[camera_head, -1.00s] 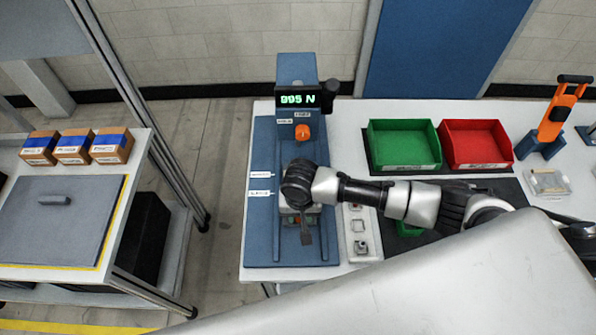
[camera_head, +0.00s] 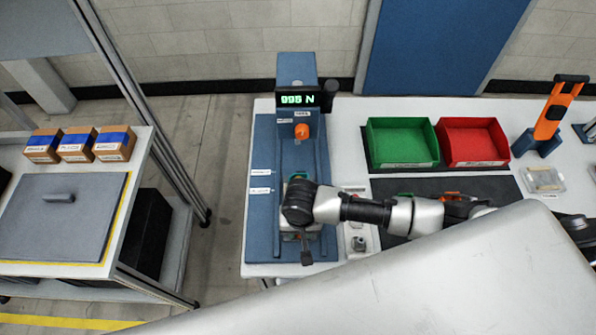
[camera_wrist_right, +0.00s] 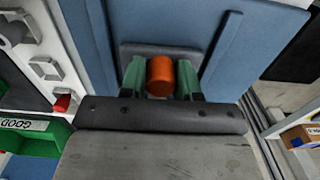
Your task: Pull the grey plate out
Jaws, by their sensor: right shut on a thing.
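The grey plate (camera_wrist_right: 128,50) lies on the blue bed of the press in the right wrist view, with an orange round grip (camera_wrist_right: 160,75) at its near edge. My right gripper (camera_wrist_right: 161,79) is shut on this grip, with a green pad on each side. In the head view my right wrist covers most of the plate; only a pale edge (camera_head: 291,237) shows below it. My left gripper is not in view.
The blue press (camera_head: 262,225) has two rails, an orange knob (camera_head: 302,131) and a lit force display (camera_head: 298,99). A green bin (camera_head: 403,165) and red bin (camera_head: 474,164) stand at right. A cart (camera_head: 20,255) with boxes stands at left, across a floor gap.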

